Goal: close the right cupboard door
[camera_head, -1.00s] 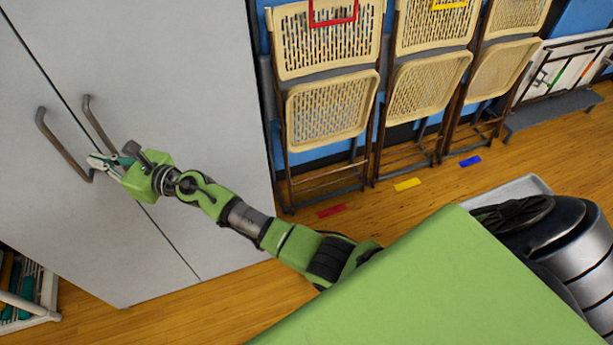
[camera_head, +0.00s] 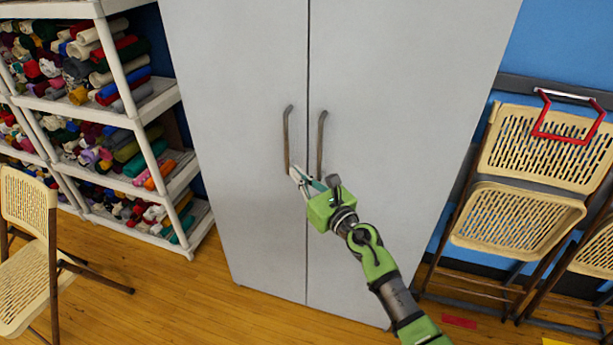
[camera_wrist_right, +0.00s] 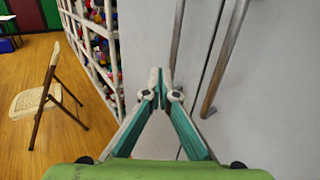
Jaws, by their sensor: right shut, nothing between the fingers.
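The grey cupboard has a right door (camera_head: 420,100) and a left door (camera_head: 235,100). In the head view both look flush, with a thin dark seam between them. The right door's bar handle (camera_head: 321,135) and the left door's handle (camera_head: 287,135) stand side by side at the seam. My right gripper (camera_head: 298,176) is shut and empty, its tips at the lower end of the left handle; I cannot tell if they touch it. In the wrist view the shut fingertips (camera_wrist_right: 159,78) are in front of grey door surface, with a handle (camera_wrist_right: 225,55) to their right. My left gripper is out of view.
White shelves (camera_head: 140,115) with colourful fabric rolls stand left of the cupboard. A beige folding chair (camera_head: 25,210) stands at the far left. Folded beige chairs (camera_head: 515,215) hang or lean at the blue wall on the right. The wooden floor (camera_head: 190,300) before the cupboard is clear.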

